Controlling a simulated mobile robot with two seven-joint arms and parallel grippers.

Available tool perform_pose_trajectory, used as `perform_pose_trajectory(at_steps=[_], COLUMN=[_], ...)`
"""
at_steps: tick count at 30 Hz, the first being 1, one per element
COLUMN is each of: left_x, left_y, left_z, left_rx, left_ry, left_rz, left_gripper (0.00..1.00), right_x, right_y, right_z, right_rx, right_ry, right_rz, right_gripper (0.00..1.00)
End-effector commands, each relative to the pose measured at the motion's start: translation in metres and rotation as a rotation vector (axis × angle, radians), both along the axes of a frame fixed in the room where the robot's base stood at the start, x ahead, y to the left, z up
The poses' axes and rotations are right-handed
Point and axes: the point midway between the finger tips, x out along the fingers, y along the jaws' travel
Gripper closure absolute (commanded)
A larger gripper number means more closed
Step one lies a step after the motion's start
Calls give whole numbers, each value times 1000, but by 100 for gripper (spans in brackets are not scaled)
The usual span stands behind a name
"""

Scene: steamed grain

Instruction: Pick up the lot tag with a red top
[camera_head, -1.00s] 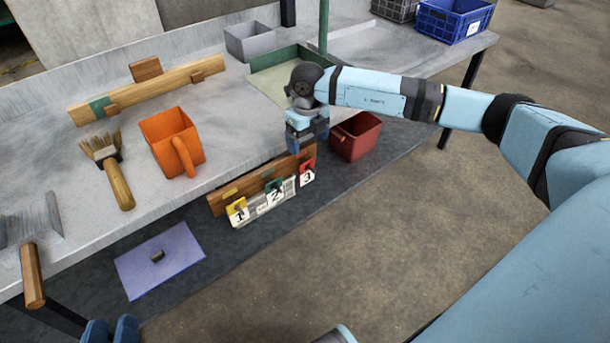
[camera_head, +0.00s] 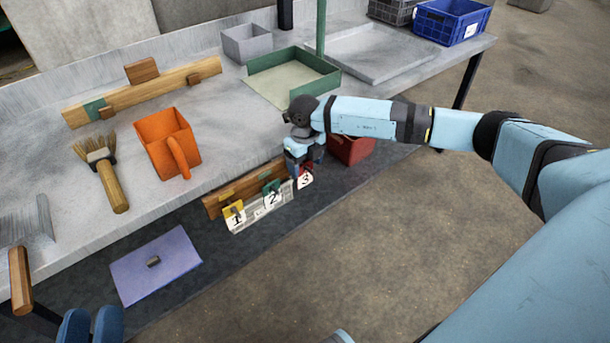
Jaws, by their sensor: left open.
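The lot tag with a red top (camera_head: 306,180) hangs at the right end of a wooden rail on the bench's front edge and shows the number 3. My right gripper (camera_head: 306,168) points down right at its red top and hides part of it. Whether the fingers touch the tag I cannot tell. A yellow-topped tag 1 (camera_head: 235,217) and a green-topped tag 2 (camera_head: 272,197) hang to its left.
A dark red bin (camera_head: 350,150) stands just behind my right gripper, partly hidden by the arm. An orange scoop (camera_head: 155,140), a brush (camera_head: 112,185) and a green-rimmed tray (camera_head: 290,62) are on the bench (camera_head: 220,120). A purple lid (camera_head: 155,265) lies below.

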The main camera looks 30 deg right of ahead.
Motion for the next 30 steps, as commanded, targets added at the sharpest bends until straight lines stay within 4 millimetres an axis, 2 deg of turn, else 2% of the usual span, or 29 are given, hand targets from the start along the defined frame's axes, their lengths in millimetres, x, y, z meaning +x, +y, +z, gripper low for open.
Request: perform_pose_trajectory(at_steps=[1,4,5,14,19,26,30], left_x=[0,0,0,-3,-1,3,4], left_y=[0,0,0,1,3,6,12], left_z=[-1,-3,-3,-8,-8,-27,-35], left_rx=[1,2,3,5,26,76,106], left_ry=[3,7,8,24,48,119,167], left_rz=[0,0,0,3,10,25,43], left_gripper=[57,57,57,57,57,57,57], right_x=[0,0,0,0,0,-38,-71], right_y=[0,0,0,0,0,-4,-7], right_z=[0,0,0,1,9,8,8], right_rx=[0,0,0,0,0,-1,-2], right_ry=[0,0,0,0,0,3,4], right_rz=[0,0,0,0,0,1,1], right_gripper=[40,63,67,68,68,68,68])
